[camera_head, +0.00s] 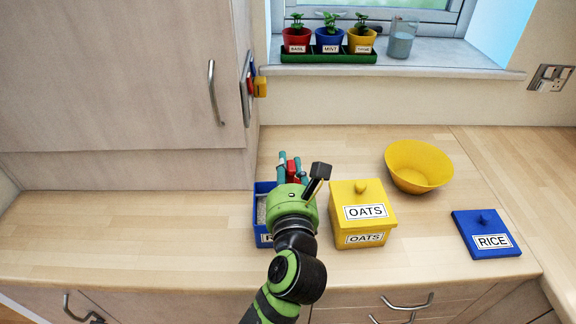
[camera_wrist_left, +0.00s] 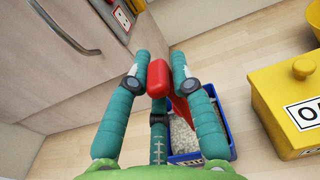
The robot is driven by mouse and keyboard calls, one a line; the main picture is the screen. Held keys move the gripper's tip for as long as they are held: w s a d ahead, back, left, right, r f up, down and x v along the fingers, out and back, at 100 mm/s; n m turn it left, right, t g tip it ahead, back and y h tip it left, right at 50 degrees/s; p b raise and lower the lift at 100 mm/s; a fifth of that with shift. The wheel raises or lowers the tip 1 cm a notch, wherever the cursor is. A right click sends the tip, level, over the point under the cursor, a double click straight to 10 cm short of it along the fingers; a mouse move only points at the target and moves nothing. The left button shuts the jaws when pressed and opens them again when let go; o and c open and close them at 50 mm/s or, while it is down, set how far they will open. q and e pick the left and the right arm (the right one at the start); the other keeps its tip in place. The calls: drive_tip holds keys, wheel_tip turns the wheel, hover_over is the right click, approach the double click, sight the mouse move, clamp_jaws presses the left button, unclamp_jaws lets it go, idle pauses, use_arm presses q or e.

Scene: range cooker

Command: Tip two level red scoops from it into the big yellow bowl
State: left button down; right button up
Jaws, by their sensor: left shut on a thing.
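My left gripper (camera_head: 292,168) is shut on the red scoop (camera_wrist_left: 158,80). Its teal fingers also show in the left wrist view (camera_wrist_left: 159,66), one on each side of the red handle. The scoop's lower part runs down over the open blue rice box (camera_head: 263,213), which holds white grains (camera_wrist_left: 181,138). I cannot tell whether the scoop's end is in the rice or holds any; a finger hides part of it. The big yellow bowl (camera_head: 418,167) stands at the back right and looks empty. My right gripper is not in view.
The lidded yellow oats box (camera_head: 363,222) stands close to the right of the rice box, between it and the bowl. The blue rice lid (camera_head: 486,235) lies farther right. A cupboard (camera_head: 120,80) rises behind on the left. The counter's left part is clear.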

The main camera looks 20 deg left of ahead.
use_arm(q)
drive_tip(key=shift+f+b, duration=0.55)
drive_tip(key=shift+f, duration=0.4)
wheel_tip(320, 180, down, 3)
drive_tip(key=shift+r+b, duration=0.15)
drive_tip(key=shift+b, duration=0.95)
wheel_tip(320, 180, down, 3)
drive_tip(key=shift+r+b, duration=0.15)
drive_tip(key=shift+b, duration=0.95)
drive_tip(key=shift+f+b, duration=1.6)
drive_tip(key=shift+f, duration=0.35)
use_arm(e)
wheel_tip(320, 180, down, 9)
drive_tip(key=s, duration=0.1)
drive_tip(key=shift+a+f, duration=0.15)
use_arm(q)
drive_tip(key=shift+a, duration=0.15)
drive_tip(key=shift+s+a+p, duration=0.2)
drive_tip(key=shift+a+p, duration=0.05)
drive_tip(key=shift+a, duration=0.4)
drive_tip(key=shift+s+a+p, duration=0.25)
drive_tip(key=shift+a+p, duration=0.05)
drive_tip(key=shift+a, duration=0.35)
drive_tip(key=shift+s+a+p, duration=0.2)
drive_tip(key=shift+a+p, duration=0.05)
drive_tip(key=shift+a, duration=0.4)
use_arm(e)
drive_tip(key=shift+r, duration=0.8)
use_arm(q)
drive_tip(key=shift+r, duration=0.15)
